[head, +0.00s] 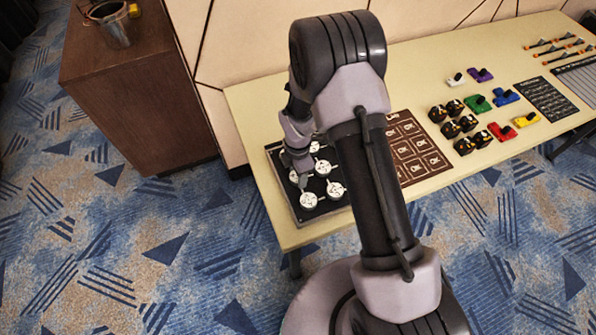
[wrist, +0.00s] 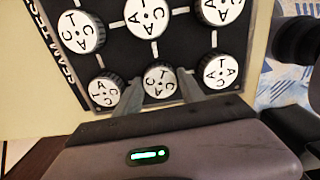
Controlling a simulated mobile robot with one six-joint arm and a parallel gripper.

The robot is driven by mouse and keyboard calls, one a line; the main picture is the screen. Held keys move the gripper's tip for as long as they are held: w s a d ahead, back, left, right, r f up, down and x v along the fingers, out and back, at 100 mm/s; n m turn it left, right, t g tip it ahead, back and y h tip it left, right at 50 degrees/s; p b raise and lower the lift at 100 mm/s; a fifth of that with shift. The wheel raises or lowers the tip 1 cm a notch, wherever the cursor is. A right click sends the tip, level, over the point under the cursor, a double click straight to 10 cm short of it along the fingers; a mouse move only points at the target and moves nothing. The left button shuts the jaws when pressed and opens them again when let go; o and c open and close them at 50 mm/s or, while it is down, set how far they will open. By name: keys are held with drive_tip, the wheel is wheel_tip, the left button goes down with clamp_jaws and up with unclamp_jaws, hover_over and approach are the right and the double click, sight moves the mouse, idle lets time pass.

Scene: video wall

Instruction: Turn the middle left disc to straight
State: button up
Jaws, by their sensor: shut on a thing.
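The black disc panel (head: 325,210) lies at the left end of the table and carries white lettered discs with dark ridged sides in two columns. My gripper (head: 301,166) reaches down over its left column. In the wrist view, my gripper's two grey fingers (wrist: 158,92) are shut on the middle left disc (wrist: 160,80), one finger on each side. Its white face shows letters around a centre mark; the near edge is partly hidden by my gripper. Its exact angle is hard to read. In the head view, my gripper hides part of the left column.
Neighbouring discs (wrist: 106,90) and (wrist: 220,71) sit close on either side of the held one. A brown card panel (head: 413,150) lies right of the disc panel. Several coloured blocks (head: 478,103) stand further right. A brown cabinet (head: 125,85) stands left of the table.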

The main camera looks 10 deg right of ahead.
drive_tip(key=shift+n+p, duration=0.55)
drive_tip(key=shift+n, duration=1.75)
drive_tip(key=o, duration=1.4)
wheel_tip(320, 180, up, 17)
drive_tip(key=p, duration=0.5)
drive_tip(key=shift+r, duration=0.2)
